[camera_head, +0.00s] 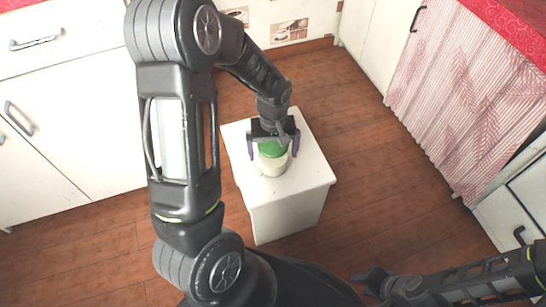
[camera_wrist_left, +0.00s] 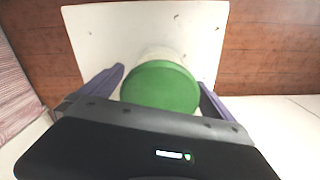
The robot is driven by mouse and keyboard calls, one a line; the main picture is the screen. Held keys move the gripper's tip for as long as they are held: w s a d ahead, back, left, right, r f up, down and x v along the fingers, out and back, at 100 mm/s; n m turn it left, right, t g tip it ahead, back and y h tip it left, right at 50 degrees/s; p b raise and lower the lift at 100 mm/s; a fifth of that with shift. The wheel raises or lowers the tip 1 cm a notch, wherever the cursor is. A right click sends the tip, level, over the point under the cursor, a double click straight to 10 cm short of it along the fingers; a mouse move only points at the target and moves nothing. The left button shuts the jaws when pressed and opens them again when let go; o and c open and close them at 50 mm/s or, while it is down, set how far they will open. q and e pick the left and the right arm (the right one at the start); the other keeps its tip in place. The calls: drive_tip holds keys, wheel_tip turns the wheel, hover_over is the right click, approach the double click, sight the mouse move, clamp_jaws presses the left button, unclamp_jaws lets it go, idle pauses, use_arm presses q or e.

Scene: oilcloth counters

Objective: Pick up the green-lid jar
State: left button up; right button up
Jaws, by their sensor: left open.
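The jar has a green lid (camera_head: 273,148) and a pale, whitish body (camera_head: 273,165). It stands upright on a small white stand (camera_head: 310,175). My left gripper (camera_head: 273,155) is above the jar, with one purple-grey finger on each side of it. In the left wrist view, the round green lid (camera_wrist_left: 160,87) lies between the open fingers of the left gripper (camera_wrist_left: 160,77). Small gaps seem to show beside the lid. My right gripper (camera_head: 370,280) is low at the right, far from the jar; its finger opening is not clear.
White cabinets (camera_head: 75,100) stand at the left. A red-and-white striped curtain (camera_head: 465,90) hangs under a red-covered counter (camera_head: 515,30) at the right. The stand's top holds only the jar. Wooden floor (camera_head: 370,140) is open right of the stand.

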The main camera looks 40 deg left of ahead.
use_arm(q)
drive_tip(key=shift+c, duration=0.2)
drive_tip(key=c, duration=1.9)
drive_tip(key=shift+r, duration=0.1)
wheel_tip(320, 180, up, 10)
drive_tip(key=p, duration=0.3)
drive_tip(key=shift+f, duration=0.2)
drive_tip(key=shift+r, duration=0.15)
